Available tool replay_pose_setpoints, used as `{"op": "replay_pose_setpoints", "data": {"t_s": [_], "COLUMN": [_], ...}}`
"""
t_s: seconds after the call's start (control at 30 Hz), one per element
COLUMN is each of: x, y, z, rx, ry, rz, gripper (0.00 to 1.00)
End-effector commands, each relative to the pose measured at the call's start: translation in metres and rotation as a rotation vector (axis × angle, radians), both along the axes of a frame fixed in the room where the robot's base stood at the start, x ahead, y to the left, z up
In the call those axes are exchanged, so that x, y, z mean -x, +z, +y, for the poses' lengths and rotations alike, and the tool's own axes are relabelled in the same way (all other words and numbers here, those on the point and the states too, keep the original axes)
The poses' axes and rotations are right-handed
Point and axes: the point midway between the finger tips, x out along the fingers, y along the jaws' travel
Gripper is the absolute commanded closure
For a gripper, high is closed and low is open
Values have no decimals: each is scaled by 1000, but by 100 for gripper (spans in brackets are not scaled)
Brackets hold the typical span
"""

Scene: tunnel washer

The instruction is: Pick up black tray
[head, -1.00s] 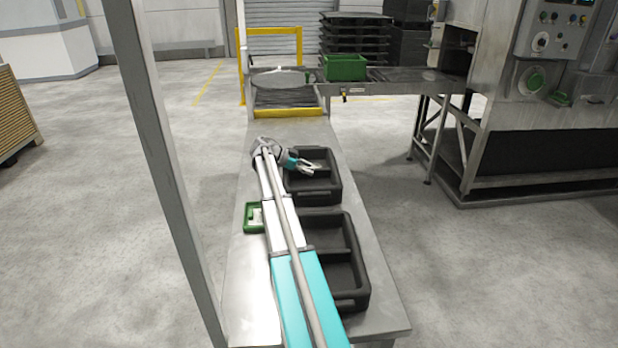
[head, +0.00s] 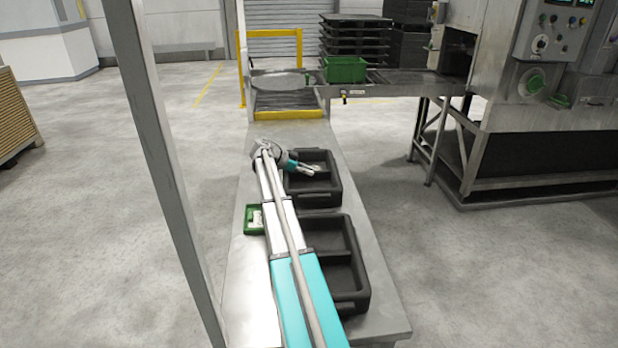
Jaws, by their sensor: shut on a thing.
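Two black trays with dividers lie on the long metal table. The far black tray (head: 328,186) is at the middle of the table, and the near black tray (head: 347,230) is closer to me. My gripper (head: 311,171) is at the far tray, over its inside near the divider. Its fingers are closed together on part of that tray, seemingly the divider; the exact contact is too small to see. My arm covers the left edges of both trays.
A small green box (head: 254,219) sits on the metal table (head: 250,290) left of my arm. A green crate (head: 345,70) stands on the conveyor (head: 410,83) at the back. A grey post (head: 165,150) rises at the left. A yellow rail (head: 270,34) stands behind the table.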

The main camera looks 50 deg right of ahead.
Motion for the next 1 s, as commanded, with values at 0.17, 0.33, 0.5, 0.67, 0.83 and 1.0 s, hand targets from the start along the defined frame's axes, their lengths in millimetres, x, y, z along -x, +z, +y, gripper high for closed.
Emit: {"op": "replay_pose_setpoints", "data": {"t_s": [0.17, 0.33, 0.5, 0.67, 0.83, 1.0], "x": [0, 0, 0, 0, 10, 27], "y": [1, 5, 14, 28, 46, 66], "z": [0, 0, 0, 0, 2, 4], "rx": [0, 0, 0, 0, 0, 0], "ry": [0, 1, 1, 1, 0, 1], "rz": [0, 0, 0, 0, 0, 0], "gripper": [100, 100, 100, 100, 100, 100]}}
